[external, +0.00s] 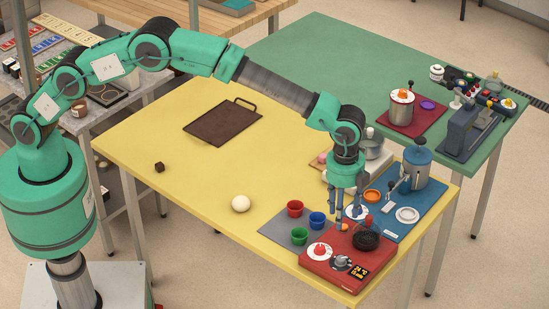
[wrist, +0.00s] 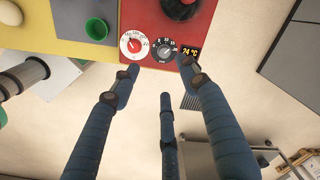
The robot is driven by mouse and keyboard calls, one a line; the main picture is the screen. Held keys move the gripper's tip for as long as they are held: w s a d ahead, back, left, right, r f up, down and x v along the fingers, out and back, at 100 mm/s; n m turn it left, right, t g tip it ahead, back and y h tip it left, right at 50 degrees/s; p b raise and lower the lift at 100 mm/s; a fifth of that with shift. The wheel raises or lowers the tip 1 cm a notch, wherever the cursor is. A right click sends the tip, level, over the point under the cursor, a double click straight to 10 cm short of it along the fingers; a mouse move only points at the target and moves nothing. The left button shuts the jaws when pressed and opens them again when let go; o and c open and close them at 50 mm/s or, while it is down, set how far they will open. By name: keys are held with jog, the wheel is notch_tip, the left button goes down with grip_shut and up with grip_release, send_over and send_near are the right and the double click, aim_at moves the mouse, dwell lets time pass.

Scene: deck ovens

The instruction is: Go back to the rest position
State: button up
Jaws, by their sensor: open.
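My gripper (external: 347,213) hangs at the end of my outstretched arm, over the near right corner of the yellow table. Its blue fingers point down above the back edge of a red control unit (external: 322,268). In the wrist view the fingers of my gripper (wrist: 160,80) are spread apart with nothing between them. The red unit (wrist: 148,14) shows beyond the fingertips, with a white dial (wrist: 133,46), a dark knob (wrist: 165,49) and a lit display (wrist: 189,57). I cannot tell the exact gap between the fingertips and the unit.
Red, blue and green cups (external: 299,236) stand on a grey mat left of the unit. A blue pot (external: 416,168) stands on a blue mat to the right.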

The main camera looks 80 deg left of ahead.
jog(key=s+a+r+n, duration=0.1)
jog(key=s+a+r, duration=0.25)
jog(key=r, duration=0.35)
jog(key=s+a+r+n+t, duration=0.1)
jog(key=s+a+r+n, duration=0.1)
jog(key=s+a+r, duration=0.3)
jog(key=s+a+r+n, duration=0.1)
jog(key=a+r, duration=0.2)
jog(key=r, duration=0.5)
jog(key=s+a+r+n+t+b, duration=0.1)
jog(key=s+a+r+n, duration=0.1)
jog(key=s+a+r, duration=0.4)
jog(key=s+a+r+n+t+b, duration=0.15)
jog(key=s+r, duration=0.25)
jog(key=s, duration=0.5)
jog(key=s+a+r+n, duration=0.15)
jog(key=s+a, duration=0.25)
jog(key=s, duration=0.5)
jog(key=s+a+r+n, duration=0.1)
jog(key=s+a+n, duration=0.25)
jog(key=s, duration=0.65)
jog(key=s+a+f+n+t, duration=0.1)
jog(key=s+a+f+n, duration=0.1)
jog(key=s, duration=0.6)
jog(key=s+a+f+n+t, duration=0.1)
jog(key=s+f, duration=0.3)
jog(key=s, duration=0.4)
jog(key=shift+a+f+n, duration=0.3)
jog(key=shift+a+n, duration=0.15)
jog(key=shift+a, duration=0.3)
